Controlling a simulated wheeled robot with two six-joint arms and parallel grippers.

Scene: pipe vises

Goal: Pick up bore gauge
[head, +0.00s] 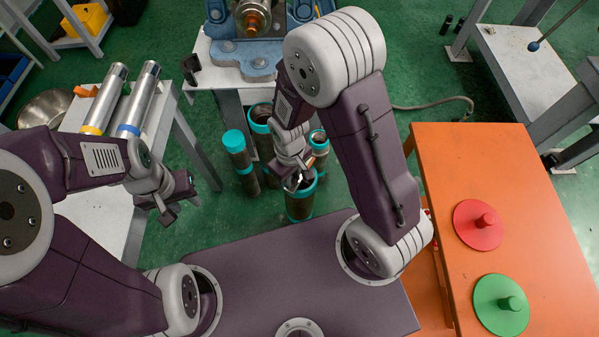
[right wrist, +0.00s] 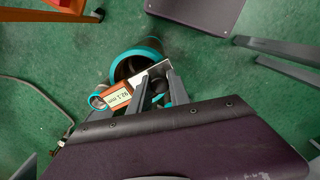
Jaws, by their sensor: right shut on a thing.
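The bore gauge has an orange-brown body with a lit display reading about 92.1 mm and a pale metal plate; it shows in the right wrist view (right wrist: 118,98). My right gripper (right wrist: 165,88) is shut on it there, with the fingers hiding part of it. In the head view my right gripper (head: 293,182) hangs above the teal-rimmed pipes, and the gauge is mostly hidden by the hand. My left gripper (head: 182,207) is open and empty, beside the left bench, well apart from the gauge.
Several teal-ended pipes (head: 237,147) stand on the green floor beneath my right gripper. A blue vise (head: 257,60) sits on a bench behind. Two silver pipes (head: 138,97) lie on the left bench. The orange table (head: 450,190) at right carries red (head: 470,228) and green (head: 490,300) discs.

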